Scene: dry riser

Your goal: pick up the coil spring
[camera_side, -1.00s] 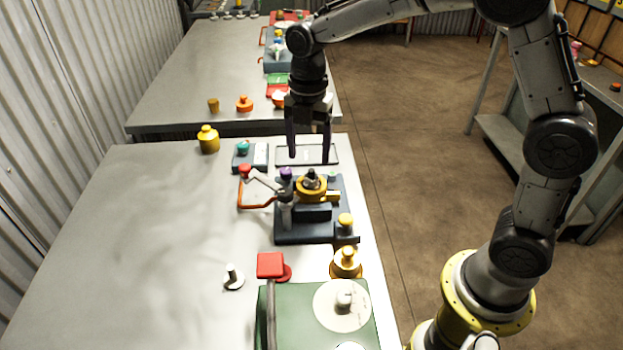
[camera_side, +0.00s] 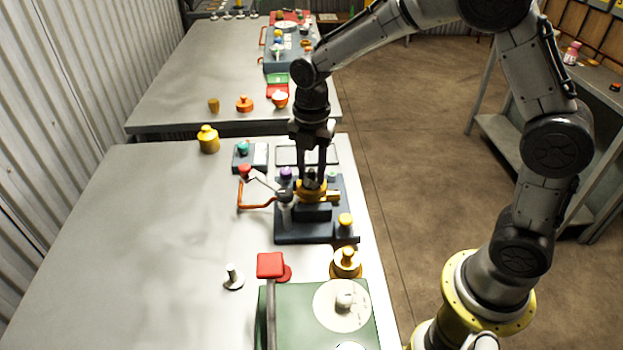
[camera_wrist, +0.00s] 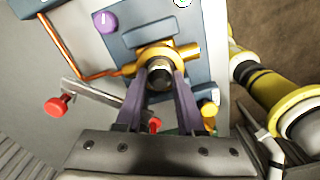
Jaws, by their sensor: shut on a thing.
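The coil spring (camera_wrist: 159,75) is the small dark round piece standing in the middle of the brass housing (camera_wrist: 155,54) in the wrist view. In the side view the fingers mostly hide it. The brass housing also shows in the side view (camera_side: 318,196), on a dark blue-grey base (camera_side: 290,235). My gripper (camera_side: 311,177) points down over the housing with its fingers closed in on the spring from both sides. In the wrist view the fingertips (camera_wrist: 160,80) press against the spring, which still sits in the housing.
A grey lever with a red knob (camera_side: 244,170) and an orange pipe (camera_side: 257,207) lie left of the housing. A purple knob (camera_side: 286,173) and a yellow knob (camera_side: 346,220) stand close by. A green box (camera_side: 300,318) is in front. The table's left side is clear.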

